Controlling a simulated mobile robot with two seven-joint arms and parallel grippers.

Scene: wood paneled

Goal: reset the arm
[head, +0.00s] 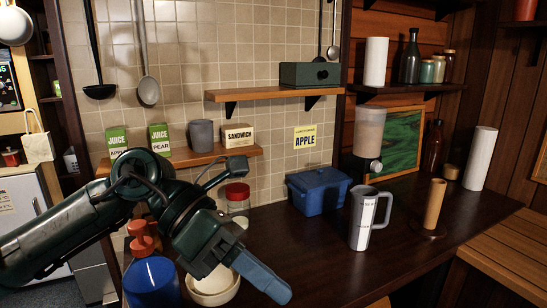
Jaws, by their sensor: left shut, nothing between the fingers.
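My left arm comes in from the left side of the head view. Its left gripper (276,285) points down and to the right over the dark counter (319,268). The blue-grey fingers are together with nothing between them. The gripper overlaps part of a cream bowl (214,290) in this view; I cannot tell whether they touch. My right gripper is not in view.
A blue bottle (152,284) with a red pump top stands at the front left. A red-lidded jar (238,199), blue box (318,192) and grey mug (366,218) stand behind the gripper. A low wooden shelf (225,155) carries cartons. The front middle counter is clear.

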